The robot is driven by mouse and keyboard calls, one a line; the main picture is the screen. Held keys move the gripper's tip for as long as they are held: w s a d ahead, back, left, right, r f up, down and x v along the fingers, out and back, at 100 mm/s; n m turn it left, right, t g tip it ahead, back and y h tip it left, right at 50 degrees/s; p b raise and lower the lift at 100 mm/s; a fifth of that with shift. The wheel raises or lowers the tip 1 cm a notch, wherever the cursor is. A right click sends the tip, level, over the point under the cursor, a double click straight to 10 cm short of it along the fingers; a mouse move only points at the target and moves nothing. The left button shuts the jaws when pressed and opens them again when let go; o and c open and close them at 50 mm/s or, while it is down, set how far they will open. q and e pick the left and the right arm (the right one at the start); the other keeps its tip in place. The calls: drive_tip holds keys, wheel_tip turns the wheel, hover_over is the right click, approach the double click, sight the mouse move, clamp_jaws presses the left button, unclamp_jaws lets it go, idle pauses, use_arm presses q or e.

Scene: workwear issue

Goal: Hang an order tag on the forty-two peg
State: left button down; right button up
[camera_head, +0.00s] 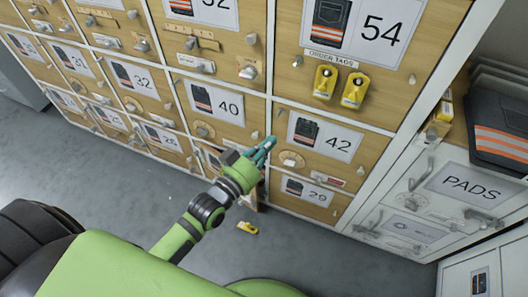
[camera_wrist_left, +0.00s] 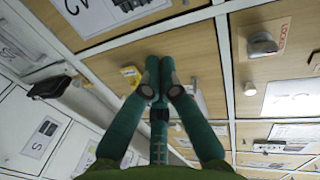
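Two yellow order tags (camera_head: 325,82) and (camera_head: 354,90) hang under the "ORDER TAGS" label on the door marked 54. A similar yellow piece (camera_head: 247,228) lies on the floor. The door marked 42 (camera_head: 312,150) is below 54, with a number card and a round knob (camera_head: 292,159). A small peg (camera_head: 280,112) seems to show near its upper left corner. My left gripper (camera_head: 270,143) is at the left edge of door 42. In the left wrist view its fingers (camera_wrist_left: 159,62) come together at the tips, with nothing visible between them. My right gripper is out of view.
Lockers marked 40 (camera_head: 228,106) and 29 (camera_head: 308,192) adjoin door 42, with knobs and handles jutting out. A PADS cabinet (camera_head: 464,186) stands at right, with dark orange-striped items (camera_head: 500,140) above it. The grey floor (camera_head: 330,262) in front is mostly clear.

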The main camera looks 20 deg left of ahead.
use_arm(q)
drive_tip(key=shift+w+a+f+b, duration=0.2)
drive_tip(key=shift+w+f+b, duration=0.65)
drive_tip(key=shift+w, duration=0.7)
drive_tip(key=shift+w+a+f+b, duration=0.25)
drive_tip(key=shift+w+f+b, duration=0.25)
drive_tip(key=shift+w+b, duration=0.9)
drive_tip(key=shift+w+a+f+b, duration=0.2)
drive_tip(key=shift+w+f+b, duration=0.5)
drive_tip(key=shift+w, duration=1.05)
drive_tip(key=shift+w+f, duration=0.1)
drive_tip(key=shift+w, duration=0.35)
drive_tip(key=shift+f, duration=0.1)
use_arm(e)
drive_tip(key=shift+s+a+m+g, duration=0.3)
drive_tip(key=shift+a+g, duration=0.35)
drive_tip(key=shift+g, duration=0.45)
use_arm(q)
drive_tip(key=c, duration=1.4)
unclamp_jaws()
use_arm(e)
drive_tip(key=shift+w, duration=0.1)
